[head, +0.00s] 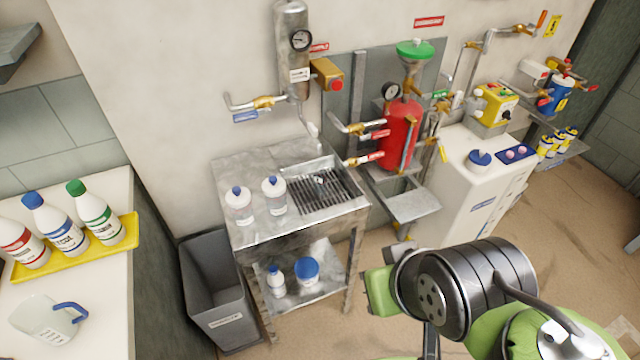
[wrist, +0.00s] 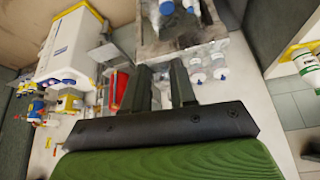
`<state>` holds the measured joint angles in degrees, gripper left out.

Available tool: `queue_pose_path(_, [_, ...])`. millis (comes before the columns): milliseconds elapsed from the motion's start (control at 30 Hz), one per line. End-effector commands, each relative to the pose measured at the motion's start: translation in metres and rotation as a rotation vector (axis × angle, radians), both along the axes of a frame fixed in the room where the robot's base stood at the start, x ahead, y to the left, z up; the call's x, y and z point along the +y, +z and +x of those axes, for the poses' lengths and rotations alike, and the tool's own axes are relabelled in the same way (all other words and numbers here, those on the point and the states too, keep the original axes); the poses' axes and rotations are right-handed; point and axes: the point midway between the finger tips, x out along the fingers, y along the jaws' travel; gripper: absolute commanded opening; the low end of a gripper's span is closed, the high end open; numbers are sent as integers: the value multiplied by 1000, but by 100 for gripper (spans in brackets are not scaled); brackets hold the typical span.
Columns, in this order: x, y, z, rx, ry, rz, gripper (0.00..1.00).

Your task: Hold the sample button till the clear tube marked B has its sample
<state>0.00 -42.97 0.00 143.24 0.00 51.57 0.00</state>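A red button (head: 337,85) sits on the front of a yellow box beside a grey metal cylinder with a gauge (head: 300,40) on the wall. I take it for the sample button. Below it a small spout (head: 313,131) hangs over a grated sink (head: 335,200) in the steel bench, with a small object (head: 319,178) on the grate. I can read no B mark on any vessel. My gripper (wrist: 160,68) is open and empty, its dark fingers apart, away from the button.
A grey bin (head: 215,290) stands left of the bench. A red tank (head: 400,135) with valves and a white cabinet (head: 460,190) stand to the right. Bottles in a yellow tray (head: 75,250) and a jug (head: 45,320) are on the left counter. Pipe valves (head: 262,102) project from the wall.

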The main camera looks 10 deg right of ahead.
Motion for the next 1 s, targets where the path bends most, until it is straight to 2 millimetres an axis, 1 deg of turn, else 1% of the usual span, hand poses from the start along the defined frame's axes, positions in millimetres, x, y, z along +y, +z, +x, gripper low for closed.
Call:
queue_pose_path(33, [0, 0, 0, 0, 0, 0, 18])
queue_pose_path(133, [0, 0, 0, 0, 0, 0, 2])
queue_pose_path(167, [0, 0, 0, 0, 0, 0, 0])
queue_pose_path(1000, [0, 0, 0, 0, 0, 0, 0])
